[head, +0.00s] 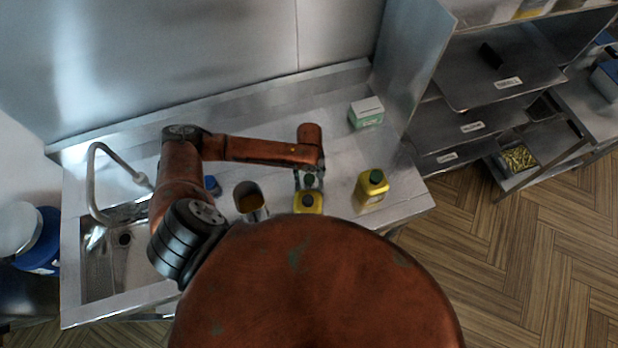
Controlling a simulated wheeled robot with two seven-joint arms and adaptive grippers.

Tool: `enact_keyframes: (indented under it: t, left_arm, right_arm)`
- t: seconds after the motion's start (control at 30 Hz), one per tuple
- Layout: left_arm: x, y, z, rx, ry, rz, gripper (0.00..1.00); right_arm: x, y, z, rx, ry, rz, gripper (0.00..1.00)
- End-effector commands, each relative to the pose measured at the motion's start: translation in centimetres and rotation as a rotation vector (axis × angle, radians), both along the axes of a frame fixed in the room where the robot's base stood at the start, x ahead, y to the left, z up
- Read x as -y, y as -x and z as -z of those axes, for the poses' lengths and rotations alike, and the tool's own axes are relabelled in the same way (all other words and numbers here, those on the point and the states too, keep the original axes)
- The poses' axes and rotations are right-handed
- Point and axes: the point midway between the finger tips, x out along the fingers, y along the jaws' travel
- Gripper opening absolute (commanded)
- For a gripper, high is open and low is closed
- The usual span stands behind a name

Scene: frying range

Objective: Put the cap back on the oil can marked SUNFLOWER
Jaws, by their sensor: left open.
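A yellow oil can (307,208) stands at the front of the steel counter, partly hidden by my own body. A dark round spot shows on its top; I cannot tell whether it is a cap or the open mouth. A second yellow can (370,190) with a dark green cap on top stands to its right. I cannot read SUNFLOWER on either can. My left gripper (309,184) points down, open, just behind and above the nearer can; I cannot tell whether it touches it. No loose cap is clearly visible. My right gripper is out of view.
A metal container (249,199) with brown contents stands left of the nearer can, with a small blue item (212,185) beside it. A sink tap (97,180) is at the left. A green-and-white box (366,112) stands at the back right. Steel shelves (490,80) rise beyond the counter's right end.

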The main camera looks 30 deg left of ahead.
Motion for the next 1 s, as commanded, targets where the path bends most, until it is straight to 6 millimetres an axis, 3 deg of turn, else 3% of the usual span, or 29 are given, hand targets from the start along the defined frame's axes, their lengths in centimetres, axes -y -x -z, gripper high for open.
enact_keyframes:
  t: [0.13, 0.57, 0.83, 1.0]
  left_arm:
    - [0.0, 0.0, 0.0, 0.0, 0.0, 0.0, 0.52]
    - [0.0, 0.0, 0.0, 0.0, 0.0, 0.0, 0.24]
    - [0.0, 0.0, -0.2, 0.001, 0.001, 0.0, 0.24]
    - [0.0, -0.1, -2.1, 0.003, 0.002, 0.001, 0.24]
  right_arm:
    - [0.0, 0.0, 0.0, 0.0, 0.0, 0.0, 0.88]
    - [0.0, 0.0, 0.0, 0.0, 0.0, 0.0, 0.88]
    - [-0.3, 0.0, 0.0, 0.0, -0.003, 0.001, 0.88]
    - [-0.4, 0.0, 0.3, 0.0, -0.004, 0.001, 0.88]
